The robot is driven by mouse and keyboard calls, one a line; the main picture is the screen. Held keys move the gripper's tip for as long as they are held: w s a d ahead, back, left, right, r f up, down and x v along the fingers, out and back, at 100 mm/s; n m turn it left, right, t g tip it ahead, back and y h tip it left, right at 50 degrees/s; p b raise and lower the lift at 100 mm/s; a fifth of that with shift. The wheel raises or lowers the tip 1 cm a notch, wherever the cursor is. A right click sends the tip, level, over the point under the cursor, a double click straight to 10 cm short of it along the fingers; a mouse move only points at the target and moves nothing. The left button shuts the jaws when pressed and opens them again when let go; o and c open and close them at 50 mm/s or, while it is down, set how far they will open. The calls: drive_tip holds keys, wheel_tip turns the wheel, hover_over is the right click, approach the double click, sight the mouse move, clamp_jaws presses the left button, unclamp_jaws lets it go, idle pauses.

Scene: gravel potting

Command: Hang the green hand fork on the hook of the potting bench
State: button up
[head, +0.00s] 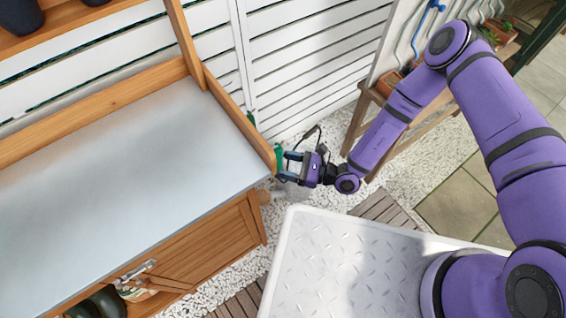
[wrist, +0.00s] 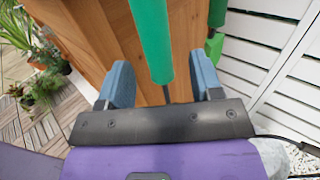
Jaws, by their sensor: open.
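The green hand fork shows as a green handle (wrist: 150,40) with a thin dark shank below it in the wrist view. It also shows as a small green strip (head: 279,156) at the bench's right end in the head view. My gripper (head: 285,166) is open at that end, its two blue-grey fingers on either side of the handle, with gaps visible. The potting bench (head: 120,150) has a grey top and wooden sides; its wooden end (wrist: 85,30) is just behind the handle. The hook and the fork's tines cannot be made out.
A second green object (wrist: 213,48) is by the bench end, right of my fingers. A white slatted fence (head: 310,60) stands behind. A wooden stand (head: 358,120) is to the right. White gravel (head: 410,165) covers the ground between. Potted plants (wrist: 45,75) show at left.

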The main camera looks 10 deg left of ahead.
drive_tip(key=d, duration=0.9)
drive_tip(key=shift+f, duration=0.15)
drive_tip(key=shift+w, duration=0.1)
drive_tip(key=w+d+r+n+g+h, duration=0.25)
drive_tip(key=d+r+n, duration=0.2)
drive_tip(key=r, duration=0.65)
drive_tip(key=w+d+r+n+g+h, duration=0.1)
drive_tip(key=d+r+n+g+h, duration=0.3)
drive_tip(key=r, duration=0.6)
drive_tip(key=w+d+r+n+t+h, duration=0.1)
drive_tip(key=w+d+r+n+h, duration=0.15)
drive_tip(key=r+n, duration=0.6)
drive_tip(key=s+d+r+t+h, duration=0.3)
drive_tip(key=s+d+r, duration=0.2)
drive_tip(key=r, duration=0.4)
drive_tip(key=s+d+r+t+h, duration=0.3)
drive_tip(key=s+d+r+t, duration=0.1)
drive_tip(key=d+r, duration=0.4)
drive_tip(key=s+d+r+t+h, duration=0.3)
drive_tip(key=s+d+r, duration=0.3)
drive_tip(key=r, duration=0.4)
drive_tip(key=shift+s+d+n+t, duration=0.35)
drive_tip(key=shift+s+t, duration=0.1)
drive_tip(key=shift+t, duration=0.1)
